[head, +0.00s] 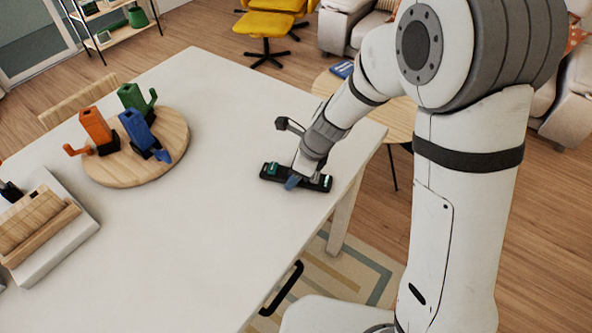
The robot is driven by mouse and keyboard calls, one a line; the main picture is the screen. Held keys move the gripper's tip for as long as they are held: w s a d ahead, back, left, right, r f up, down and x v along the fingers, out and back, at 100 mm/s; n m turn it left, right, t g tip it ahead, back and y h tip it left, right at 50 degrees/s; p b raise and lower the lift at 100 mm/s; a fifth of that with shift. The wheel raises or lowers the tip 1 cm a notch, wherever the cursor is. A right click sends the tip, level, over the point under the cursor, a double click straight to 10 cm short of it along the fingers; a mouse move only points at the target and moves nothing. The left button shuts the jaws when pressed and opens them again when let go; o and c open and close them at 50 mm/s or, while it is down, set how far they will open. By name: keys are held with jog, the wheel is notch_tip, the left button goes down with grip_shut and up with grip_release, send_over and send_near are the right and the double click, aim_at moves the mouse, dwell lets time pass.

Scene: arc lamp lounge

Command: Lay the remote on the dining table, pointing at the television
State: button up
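The dark remote (268,174), a long slim bar with teal patches, shows at the right part of the white dining table (190,235), near its right edge. It runs roughly left to right in the picture, tilted slightly down to the right. My gripper (300,181) comes down over the remote's middle from the upper right, and a blue-grey finger part crosses the bar. My wrist hides part of the remote. I cannot tell whether the fingers close on it, or whether it touches the tabletop. The television is not in view.
A round wooden board (178,133) with orange, green and blue figures stands at the table's left. A white tray (62,252) with wooden pieces lies at the lower left. The table's middle is clear. A round side table (398,117) stands behind my arm; a yellow chair (265,24) is beyond.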

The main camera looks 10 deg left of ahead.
jog(key=shift+o, duration=0.7)
jog(key=shift+r, duration=0.1)
jog(key=shift+r, duration=0.2)
jog(key=p+v, duration=0.1)
jog(key=v, duration=1)
jog(key=s+d+r+n+t+h, duration=0.1)
jog(key=s+d+r+n, duration=0.1)
jog(key=s+d+n, duration=0.2)
jog(key=s+d+r+n+t+h, duration=0.1)
jog(key=s+d+r+n+h, duration=0.1)
jog(key=s+d+n, duration=0.3)
jog(key=s+d+r+n+t+h, duration=0.1)
jog(key=s+d+r+n, duration=0.3)
jog(key=d+n, duration=0.5)
jog(key=d, duration=0.5)
jog(key=shift+s, duration=0.3)
